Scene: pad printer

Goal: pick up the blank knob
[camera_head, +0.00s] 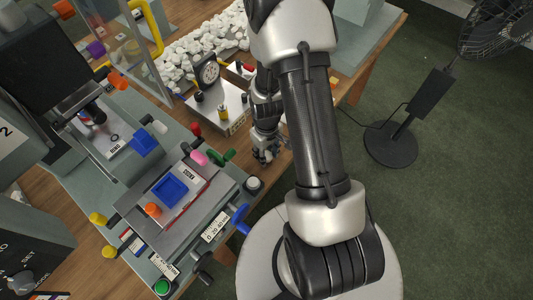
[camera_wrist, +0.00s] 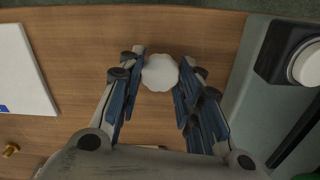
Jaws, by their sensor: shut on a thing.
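The blank knob (camera_wrist: 160,72) is a small white lobed piece, seen from above in the wrist view. My gripper (camera_wrist: 160,80) has its blue-padded fingers closed on the left and right sides of it. Below them is bare wooden table. In the head view my gripper (camera_head: 264,155) points down at the table, between the box with the dial gauge and the pad printer's front plate. The knob cannot be made out there. I cannot tell whether the knob still touches the table.
The pad printer's grey base (camera_head: 125,195) with coloured knobs and a blue tray (camera_head: 170,188) stands left of my gripper. A dial gauge (camera_head: 208,72) on a box and a heap of white pieces (camera_head: 205,40) lie behind. A fan (camera_head: 390,145) stands on the floor at right.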

